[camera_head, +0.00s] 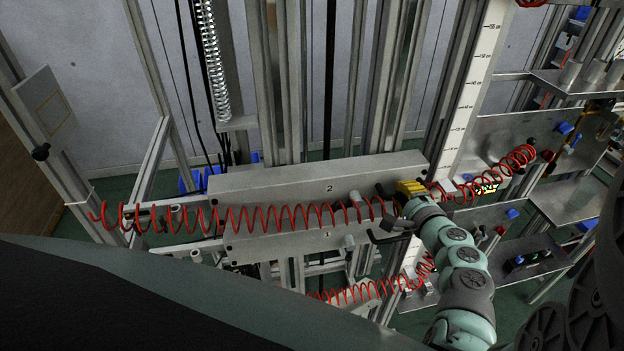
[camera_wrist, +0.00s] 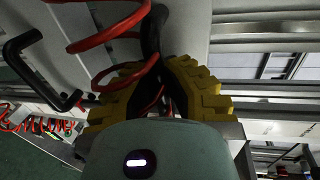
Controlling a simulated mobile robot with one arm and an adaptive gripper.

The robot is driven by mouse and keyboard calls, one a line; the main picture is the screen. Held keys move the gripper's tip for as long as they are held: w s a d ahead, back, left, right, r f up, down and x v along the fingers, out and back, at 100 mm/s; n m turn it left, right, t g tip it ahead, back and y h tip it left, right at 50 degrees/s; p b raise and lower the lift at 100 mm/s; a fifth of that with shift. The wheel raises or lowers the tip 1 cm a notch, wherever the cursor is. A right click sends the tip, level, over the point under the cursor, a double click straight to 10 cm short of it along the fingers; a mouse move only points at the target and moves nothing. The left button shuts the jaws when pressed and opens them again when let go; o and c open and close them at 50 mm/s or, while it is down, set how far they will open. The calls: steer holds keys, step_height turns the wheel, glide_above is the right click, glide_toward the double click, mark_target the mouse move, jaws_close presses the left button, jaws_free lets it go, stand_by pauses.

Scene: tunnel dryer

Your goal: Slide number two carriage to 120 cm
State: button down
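The number two carriage (camera_head: 290,184) is a long grey box beam marked "2", lying across the middle of the head view in front of vertical rails. A white scale (camera_head: 466,95) with cm marks stands upright behind its right end; its figures are too small to read surely. My gripper (camera_head: 410,187), with yellow ribbed fingers, is at the carriage's right end. In the wrist view my gripper (camera_wrist: 160,78) has its fingers on both sides of a black handle (camera_wrist: 154,35) and appears closed on it. The grip itself is partly hidden by a red coil.
A red coiled hose (camera_head: 262,218) stretches across the carriage front and passes close to my fingers. Another black handle (camera_wrist: 18,52) shows at the left in the wrist view. Metal shelves (camera_head: 575,84) stand at the right.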

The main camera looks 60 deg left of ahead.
steer(key=shift+d+f, duration=0.25)
steer(key=shift+f, duration=0.2)
steer(key=c, duration=1.4)
jaws_free()
steer(key=shift+d, duration=0.2)
steer(key=o, duration=0.4)
steer(key=shift+a+r, duration=0.1)
steer(key=shift+a, duration=0.05)
steer(key=shift+r, duration=0.1)
steer(key=v, duration=1.2)
